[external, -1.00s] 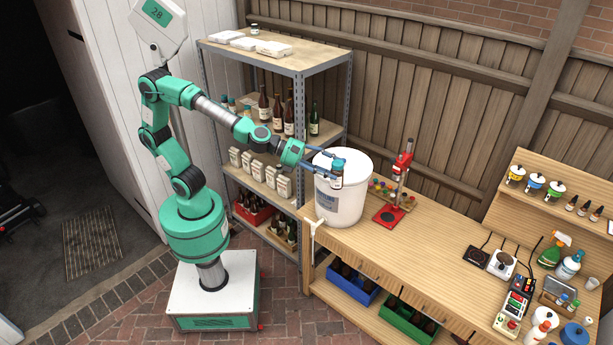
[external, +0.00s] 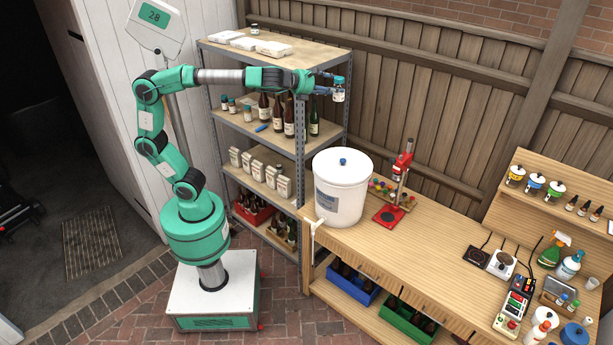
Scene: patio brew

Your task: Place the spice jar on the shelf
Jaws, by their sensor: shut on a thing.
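The spice jar (external: 339,91) has a teal lid, clear sides and a label, and looks upright. My gripper (external: 334,82) is shut on it near the lid. The jar hangs in the air at the right front of the metal shelf (external: 301,62), about level with the space below its top board. Similar small jars (external: 232,104) with coloured lids stand at the left of the shelf's second board, and one more jar (external: 255,29) stands on the top board at the back.
Bottles (external: 289,116) crowd the second board, with a blue object (external: 262,128) at its front edge. White cartons (external: 272,48) lie on the top board. A white bucket (external: 342,190) stands on the wooden bench (external: 440,238) below the jar, beside a red bottle capper (external: 401,170).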

